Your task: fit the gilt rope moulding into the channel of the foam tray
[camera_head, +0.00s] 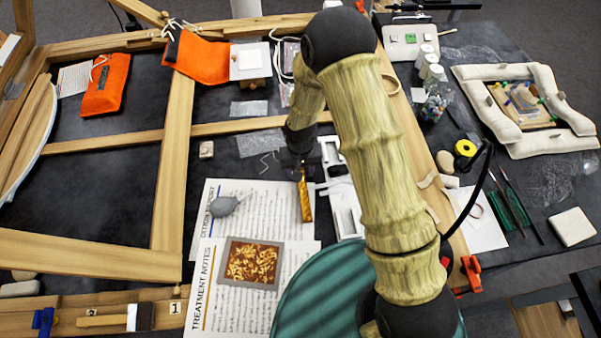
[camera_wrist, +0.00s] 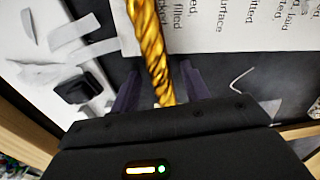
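The gilt rope moulding (camera_head: 305,198) is a short twisted gold bar over the printed sheets, below my gripper (camera_head: 302,160). In the wrist view the moulding (camera_wrist: 150,40) runs from the top edge down between my two dark fingers (camera_wrist: 161,85). A white tray with recesses, seemingly the foam tray (camera_head: 347,218), lies just right of the moulding. My arm hides part of it. Its channel cannot be made out clearly.
A wooden frame (camera_head: 175,170) spans the left. A white padded ring (camera_head: 575,143) and jars (camera_head: 436,75) stand right.

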